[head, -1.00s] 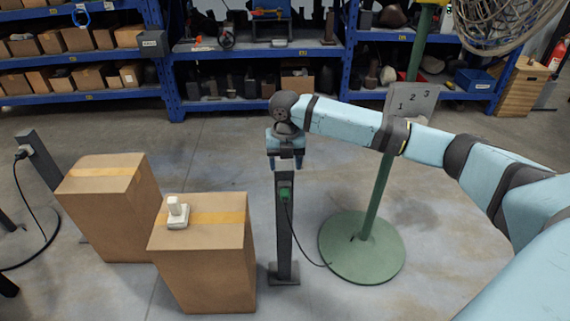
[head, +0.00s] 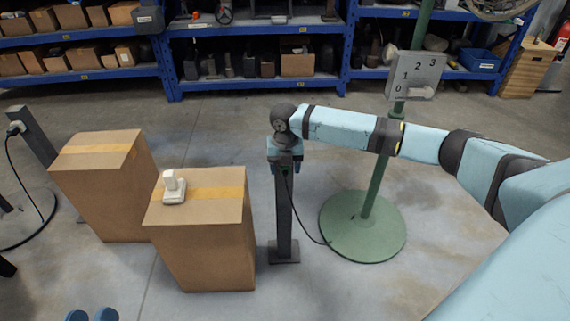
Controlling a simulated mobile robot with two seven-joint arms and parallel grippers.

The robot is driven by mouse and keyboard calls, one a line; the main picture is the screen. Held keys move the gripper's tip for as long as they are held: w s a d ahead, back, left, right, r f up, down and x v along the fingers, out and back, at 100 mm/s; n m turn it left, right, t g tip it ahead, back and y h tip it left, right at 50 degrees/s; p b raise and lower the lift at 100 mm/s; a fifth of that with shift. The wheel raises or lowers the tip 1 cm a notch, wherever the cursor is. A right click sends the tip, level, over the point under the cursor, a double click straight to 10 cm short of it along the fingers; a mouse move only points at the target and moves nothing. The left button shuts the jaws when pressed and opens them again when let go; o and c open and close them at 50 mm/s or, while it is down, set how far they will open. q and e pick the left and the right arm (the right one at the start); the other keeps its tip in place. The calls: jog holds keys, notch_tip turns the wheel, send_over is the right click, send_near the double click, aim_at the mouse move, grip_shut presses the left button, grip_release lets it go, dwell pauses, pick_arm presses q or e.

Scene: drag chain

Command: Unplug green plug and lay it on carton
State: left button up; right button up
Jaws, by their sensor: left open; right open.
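The green plug (head: 285,171) sits in the upper part of a dark grey post, and a black cable runs down from it to the floor. My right gripper (head: 284,169) is open at the post top, with one finger on each side of the plug. The plug is partly hidden, and I cannot tell whether the fingers touch it. The nearer carton (head: 205,240) stands left of the post, with a white plug-like object (head: 173,190) on its top. A second carton (head: 100,195) stands behind it to the left.
A green pole on a round base (head: 362,228) with a numbered grey box (head: 416,74) stands right of the post. Another grey post (head: 33,138) with a cable stands at far left. Blue shelving (head: 260,88) lines the back. The nearer carton's top is mostly clear.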

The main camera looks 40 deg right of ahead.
aim_at(286, 173)
jog(key=shift+c, duration=0.2)
jog(key=c, duration=1.1)
jog(key=shift+o, duration=0.2)
jog(key=shift+s+a+r+p, duration=0.1)
jog(key=shift+s+a+p, duration=0.35)
jog(key=shift+p, duration=0.55)
jog(key=shift+s+a+p, duration=0.25)
jog(key=shift+s+p, duration=0.4)
jog(key=shift+p, duration=0.3)
jog(key=shift+s+a, duration=0.1)
jog(key=shift+s, duration=0.1)
